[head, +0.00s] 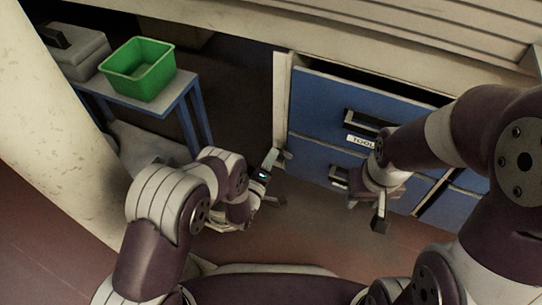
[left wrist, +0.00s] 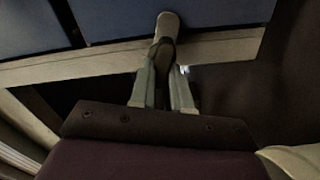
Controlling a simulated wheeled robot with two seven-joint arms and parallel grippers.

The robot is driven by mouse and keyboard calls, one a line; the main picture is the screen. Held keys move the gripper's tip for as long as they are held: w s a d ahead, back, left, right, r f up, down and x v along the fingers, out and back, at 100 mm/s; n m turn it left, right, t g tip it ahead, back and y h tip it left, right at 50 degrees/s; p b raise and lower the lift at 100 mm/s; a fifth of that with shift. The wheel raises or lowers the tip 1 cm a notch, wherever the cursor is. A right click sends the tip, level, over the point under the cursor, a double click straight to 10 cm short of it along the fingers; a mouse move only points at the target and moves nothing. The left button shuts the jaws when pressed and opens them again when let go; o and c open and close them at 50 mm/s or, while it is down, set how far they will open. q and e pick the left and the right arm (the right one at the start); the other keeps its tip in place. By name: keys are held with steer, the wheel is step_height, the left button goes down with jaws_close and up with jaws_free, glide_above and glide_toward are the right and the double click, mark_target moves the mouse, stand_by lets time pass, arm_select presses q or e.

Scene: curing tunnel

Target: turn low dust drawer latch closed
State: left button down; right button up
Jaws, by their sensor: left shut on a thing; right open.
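The low dust drawer latch (left wrist: 167,24) is a small grey lever with a rounded end, on the pale frame strip beside the blue drawer fronts. In the head view the latch (head: 284,155) is small, at the left end of the blue cabinet. My left gripper (left wrist: 163,78) is shut on the latch's lever, its two pale fingers on either side of it. It also shows in the head view (head: 271,177), partly hidden by its own wrist. My right gripper (head: 367,213) is open and empty, in front of the lower drawer. The latch's exact angle is hard to tell.
The upper blue drawer (head: 318,104) has a dark handle and a partly hidden label; its top edge shows a dark gap. The lower drawer handle (head: 339,178) is beside my right gripper. A green bin (head: 138,70) stands on a side table (head: 172,101) at left. Floor between is clear.

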arm_select(q)
steer(key=shift+f+n, duration=0.2)
steer(key=shift+n, duration=1.4)
arm_select(e)
steer(key=shift+r, duration=0.3)
arm_select(q)
steer(key=shift+a, duration=0.1)
steer(key=c, duration=1.1)
jaws_free()
